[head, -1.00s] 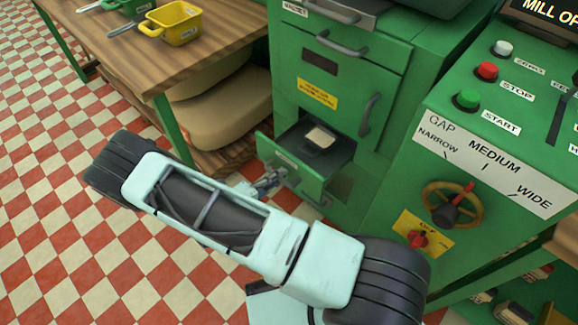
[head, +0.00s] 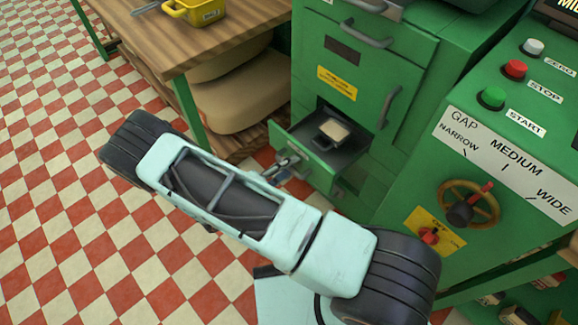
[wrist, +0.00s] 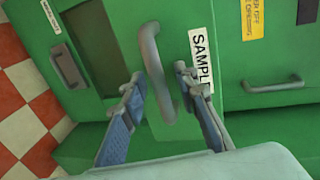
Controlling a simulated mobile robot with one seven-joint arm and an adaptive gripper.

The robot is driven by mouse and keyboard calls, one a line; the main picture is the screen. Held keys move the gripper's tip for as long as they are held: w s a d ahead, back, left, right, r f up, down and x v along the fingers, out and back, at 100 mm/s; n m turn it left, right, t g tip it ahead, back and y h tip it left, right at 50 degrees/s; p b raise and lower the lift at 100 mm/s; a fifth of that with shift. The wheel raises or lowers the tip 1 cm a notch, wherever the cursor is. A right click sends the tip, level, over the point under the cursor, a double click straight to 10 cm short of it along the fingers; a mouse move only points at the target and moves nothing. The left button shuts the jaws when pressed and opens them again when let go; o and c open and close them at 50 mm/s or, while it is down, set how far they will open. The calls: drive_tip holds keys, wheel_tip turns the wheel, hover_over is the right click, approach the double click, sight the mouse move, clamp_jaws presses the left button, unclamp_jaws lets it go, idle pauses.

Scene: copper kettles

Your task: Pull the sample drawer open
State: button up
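The sample drawer (head: 300,152) is a green drawer low in the green cabinet. It stands partly out, and a small dark holder with a pale block (head: 334,130) shows inside. In the wrist view, its front (wrist: 222,50) carries a white label reading "SAMPL", partly covered by a finger. Its grey bar handle (wrist: 156,70) lies between the fingertips of my gripper (wrist: 160,76). The fingers are apart, one on each side of the handle, with no clear grip on it. In the head view my gripper (head: 284,168) is at the drawer front, partly hidden by my arm.
A wooden table (head: 200,45) with a yellow bin (head: 196,10) stands at left, with sacks (head: 240,95) beneath. A control panel with buttons and a handwheel (head: 468,205) is at right. Checkered floor (head: 60,220) is free at left.

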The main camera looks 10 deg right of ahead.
drive_tip(key=v, duration=1.2)
drive_tip(key=shift+w, duration=0.1)
